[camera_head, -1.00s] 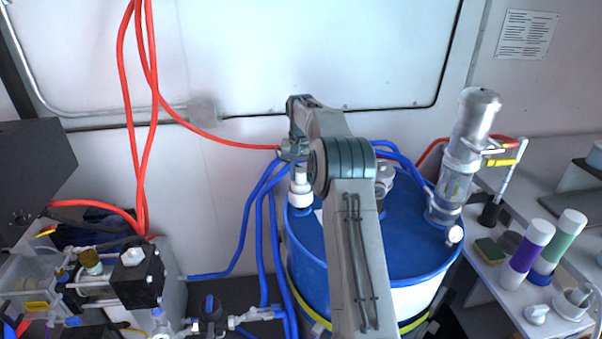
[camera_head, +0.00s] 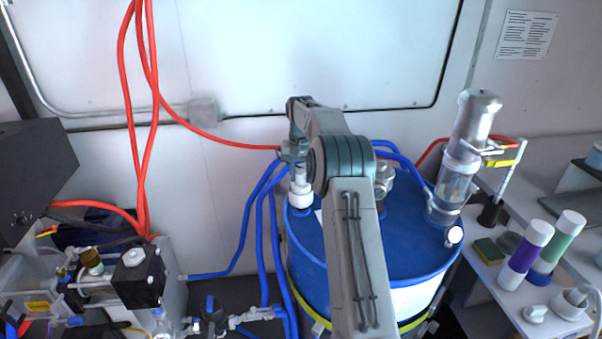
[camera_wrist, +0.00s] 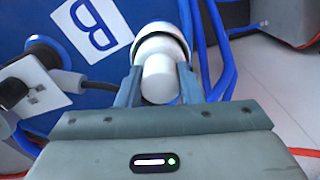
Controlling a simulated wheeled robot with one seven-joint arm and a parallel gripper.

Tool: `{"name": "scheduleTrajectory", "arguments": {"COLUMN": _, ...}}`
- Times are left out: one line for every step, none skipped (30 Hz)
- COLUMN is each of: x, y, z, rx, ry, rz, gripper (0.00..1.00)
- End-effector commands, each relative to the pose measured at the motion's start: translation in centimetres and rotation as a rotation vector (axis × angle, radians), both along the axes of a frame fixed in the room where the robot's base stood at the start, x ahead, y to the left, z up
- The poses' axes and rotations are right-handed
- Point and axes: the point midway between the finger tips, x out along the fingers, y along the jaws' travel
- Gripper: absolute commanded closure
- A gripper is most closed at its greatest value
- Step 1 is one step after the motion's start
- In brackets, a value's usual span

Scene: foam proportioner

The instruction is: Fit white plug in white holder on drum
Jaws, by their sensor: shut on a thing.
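My gripper (camera_wrist: 158,85) is shut on the white plug (camera_wrist: 159,77), with one finger on each side of it in the wrist view. The white holder (camera_wrist: 162,31) is a round white collar directly beyond the plug, and the two overlap in this view. I cannot tell how deep the plug sits in it. In the head view the white holder (camera_head: 299,200) stands upright at the left rim of the blue drum (camera_head: 420,236). My gripper is above it, with its fingers largely hidden.
Blue hoses (camera_head: 262,230) hang close to the left of the drum. A clear cylinder (camera_head: 455,180) stands at the drum's right, and a metal fitting (camera_head: 384,178) stands behind my arm. A label marked B (camera_wrist: 92,28) lies on the drum near the holder.

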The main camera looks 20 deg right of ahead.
Motion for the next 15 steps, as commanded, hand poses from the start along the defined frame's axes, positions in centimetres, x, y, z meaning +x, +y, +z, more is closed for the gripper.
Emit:
{"name": "scheduleTrajectory", "arguments": {"x": 0.00, "y": 0.01, "z": 0.04, "rx": 0.000, "ry": 0.000, "rz": 0.000, "gripper": 1.00}}
{"name": "scheduleTrajectory", "arguments": {"x": 0.01, "y": 0.02, "z": 0.02, "rx": 0.000, "ry": 0.000, "rz": 0.000, "gripper": 1.00}}
{"name": "scheduleTrajectory", "arguments": {"x": 0.00, "y": 0.01, "z": 0.00, "rx": 0.000, "ry": 0.000, "rz": 0.000, "gripper": 1.00}}
{"name": "scheduleTrajectory", "arguments": {"x": 0.01, "y": 0.00, "z": 0.00, "rx": 0.000, "ry": 0.000, "rz": 0.000, "gripper": 1.00}}
{"name": "scheduleTrajectory", "arguments": {"x": 0.01, "y": 0.00, "z": 0.00, "rx": 0.000, "ry": 0.000, "rz": 0.000, "gripper": 1.00}}
{"name": "scheduleTrajectory", "arguments": {"x": 0.01, "y": 0.00, "z": 0.00, "rx": 0.000, "ry": 0.000, "rz": 0.000, "gripper": 1.00}}
{"name": "scheduleTrajectory", "arguments": {"x": 0.01, "y": 0.00, "z": 0.00, "rx": 0.000, "ry": 0.000, "rz": 0.000, "gripper": 1.00}}
{"name": "scheduleTrajectory", "arguments": {"x": 0.01, "y": 0.00, "z": -0.01, "rx": 0.000, "ry": -0.001, "rz": 0.000, "gripper": 1.00}}
{"name": "scheduleTrajectory", "arguments": {"x": 0.01, "y": 0.00, "z": -0.02, "rx": 0.000, "ry": -0.001, "rz": 0.000, "gripper": 1.00}}
{"name": "scheduleTrajectory", "arguments": {"x": 0.01, "y": 0.00, "z": -0.05, "rx": 0.000, "ry": -0.001, "rz": 0.000, "gripper": 1.00}}
{"name": "scheduleTrajectory", "arguments": {"x": 0.01, "y": 0.00, "z": -0.08, "rx": 0.000, "ry": -0.001, "rz": 0.000, "gripper": 1.00}}
{"name": "scheduleTrajectory", "arguments": {"x": 0.01, "y": 0.00, "z": -0.14, "rx": 0.000, "ry": 0.000, "rz": 0.000, "gripper": 1.00}}
{"name": "scheduleTrajectory", "arguments": {"x": 0.01, "y": 0.00, "z": -0.19, "rx": 0.000, "ry": 0.000, "rz": 0.000, "gripper": 1.00}}
{"name": "scheduleTrajectory", "arguments": {"x": 0.01, "y": 0.00, "z": -0.25, "rx": 0.000, "ry": 0.000, "rz": 0.000, "gripper": 1.00}}
{"name": "scheduleTrajectory", "arguments": {"x": 0.01, "y": 0.00, "z": -0.33, "rx": 0.000, "ry": 0.000, "rz": 0.000, "gripper": 1.00}}
